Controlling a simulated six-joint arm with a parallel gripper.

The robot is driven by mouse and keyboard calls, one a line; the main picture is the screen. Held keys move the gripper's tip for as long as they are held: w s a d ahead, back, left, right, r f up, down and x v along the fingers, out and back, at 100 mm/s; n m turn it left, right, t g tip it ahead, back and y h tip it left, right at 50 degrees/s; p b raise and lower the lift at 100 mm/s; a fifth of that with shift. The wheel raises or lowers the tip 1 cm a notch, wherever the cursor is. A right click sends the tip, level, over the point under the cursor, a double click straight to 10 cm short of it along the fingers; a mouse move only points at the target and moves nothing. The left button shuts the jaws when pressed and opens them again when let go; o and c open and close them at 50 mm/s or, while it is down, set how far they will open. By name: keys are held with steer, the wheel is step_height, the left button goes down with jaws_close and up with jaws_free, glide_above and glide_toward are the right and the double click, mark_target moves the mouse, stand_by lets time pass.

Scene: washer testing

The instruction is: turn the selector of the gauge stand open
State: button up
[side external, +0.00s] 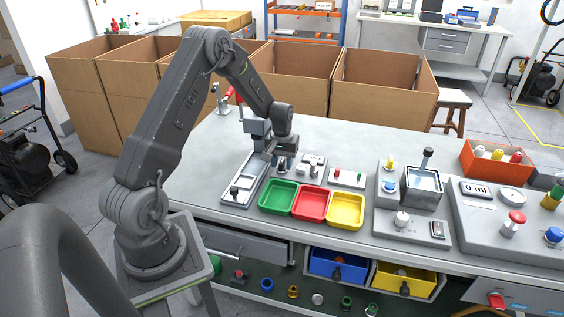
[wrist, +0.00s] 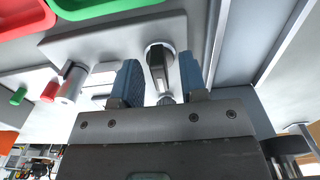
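The gauge stand appears in the wrist view as a pale grey plate (wrist: 115,42) beside the trays. Its selector (wrist: 157,68) is a dark lever-like knob on a round silver collar. My gripper (wrist: 159,82) has its two blue-padded fingers apart, one on each side of the selector, with a narrow gap showing on both sides. In the side external view my gripper (side external: 277,157) is low over the bench, just behind the green tray, and hides part of the stand there. I cannot tell the selector's marked position.
Green (side external: 279,196), red (side external: 310,203) and yellow (side external: 345,210) trays lie close in front. A plate with red and green knobs (side external: 347,177) stands to the right. A grey fixture with a long base (side external: 240,186) lies to the left. Bare bench (side external: 335,140) is behind.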

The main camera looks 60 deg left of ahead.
mark_target(282, 161)
step_height(282, 161, up, 14)
stand_by(0.6)
steer(key=shift+f, duration=0.1)
